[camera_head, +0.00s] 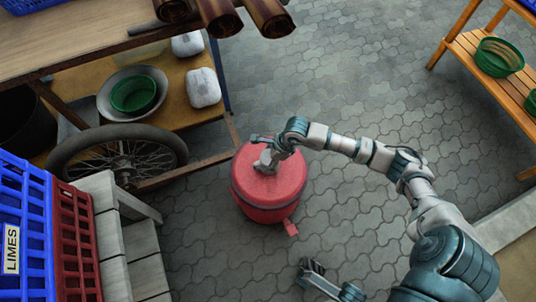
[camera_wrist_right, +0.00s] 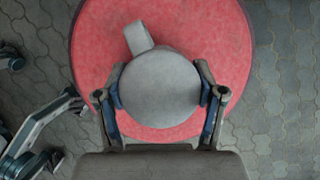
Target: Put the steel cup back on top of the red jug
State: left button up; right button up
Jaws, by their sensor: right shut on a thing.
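The red jug (camera_head: 268,205) stands on the paved floor near the middle of the head view, its lid facing up. The grey steel cup (camera_head: 266,163) is over the jug's top. In the right wrist view the cup (camera_wrist_right: 160,88) shows as a grey disc with its handle pointing up, in front of the red lid (camera_wrist_right: 215,40). My right gripper (camera_wrist_right: 160,95) is shut on the cup, with a finger on each side. I cannot tell whether the cup touches the lid. My left gripper (camera_head: 312,268) is low in the head view, apart from the jug; its jaw state is unclear.
A wooden cart with a wheel (camera_head: 118,155) stands left of the jug and bears a green bowl (camera_head: 133,94). Blue and red crates (camera_head: 72,245) are at lower left. A wooden shelf (camera_head: 475,70) is at right. Paving right of the jug is clear.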

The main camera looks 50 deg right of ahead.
jog(key=shift+r, duration=0.1)
jog(key=shift+f, duration=0.6)
dwell(0.5)
jog(key=o, duration=1.2)
jog(key=shift+o, duration=0.3)
jog(key=shift+a, duration=0.1)
